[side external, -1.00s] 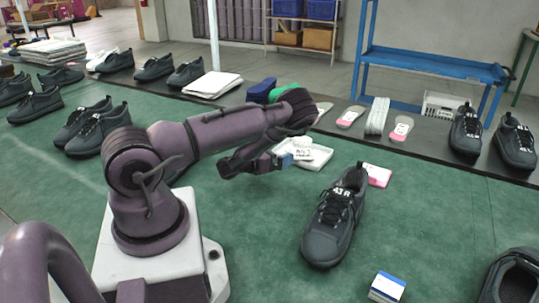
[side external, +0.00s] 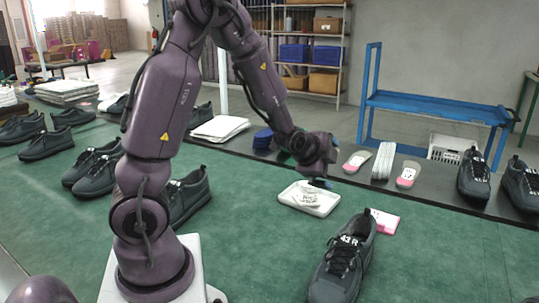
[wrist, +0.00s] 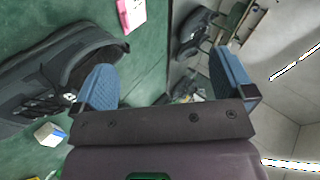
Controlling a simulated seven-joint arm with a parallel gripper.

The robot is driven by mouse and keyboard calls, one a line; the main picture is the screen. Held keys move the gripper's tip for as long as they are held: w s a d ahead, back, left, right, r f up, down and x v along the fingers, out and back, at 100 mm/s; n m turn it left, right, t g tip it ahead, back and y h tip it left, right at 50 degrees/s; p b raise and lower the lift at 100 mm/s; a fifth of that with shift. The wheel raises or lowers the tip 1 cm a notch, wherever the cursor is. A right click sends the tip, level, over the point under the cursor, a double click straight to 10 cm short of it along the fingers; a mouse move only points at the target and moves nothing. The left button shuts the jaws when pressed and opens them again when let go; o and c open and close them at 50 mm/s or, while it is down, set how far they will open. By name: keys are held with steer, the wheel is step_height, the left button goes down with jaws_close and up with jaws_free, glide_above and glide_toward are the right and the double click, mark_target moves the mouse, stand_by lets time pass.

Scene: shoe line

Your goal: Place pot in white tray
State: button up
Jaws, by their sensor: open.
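The white tray (side external: 291,204) is a shallow tray on the green mat, with small pale things lying in it, some with dark marks. I cannot tell a pot for certain in either view. In the side view my gripper (side external: 320,182) is near the tray's far right edge, above it and apart from it. In the wrist view its two blue fingertips (wrist: 165,85) stand wide apart, with nothing held between them. The tray does not show clearly in the wrist view.
A dark shoe (side external: 340,262) stands in front of the tray, with a pink-and-white box (side external: 384,221) beside it. Insoles (side external: 356,161) and more shoes (side external: 474,176) line the dark strip behind. Bare green mat lies left of the tray.

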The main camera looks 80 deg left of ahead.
steer(key=s+d+r+n+g+h, duration=0.1)
steer(key=s+d+r+n+h, duration=0.35)
steer(key=d+r, duration=0.5)
steer(key=s+d+r+n+g, duration=0.1)
steer(key=s+d+n, duration=0.1)
steer(key=s+d, duration=0.2)
steer(key=s+d+r+n+g, duration=0.1)
steer(key=s+d, duration=0.4)
steer(key=s, duration=0.5)
steer(key=shift+s+d+r+n+g+h, duration=0.15)
steer(key=shift+s+r+n+g+h, duration=0.15)
steer(key=shift+r+n, duration=0.2)
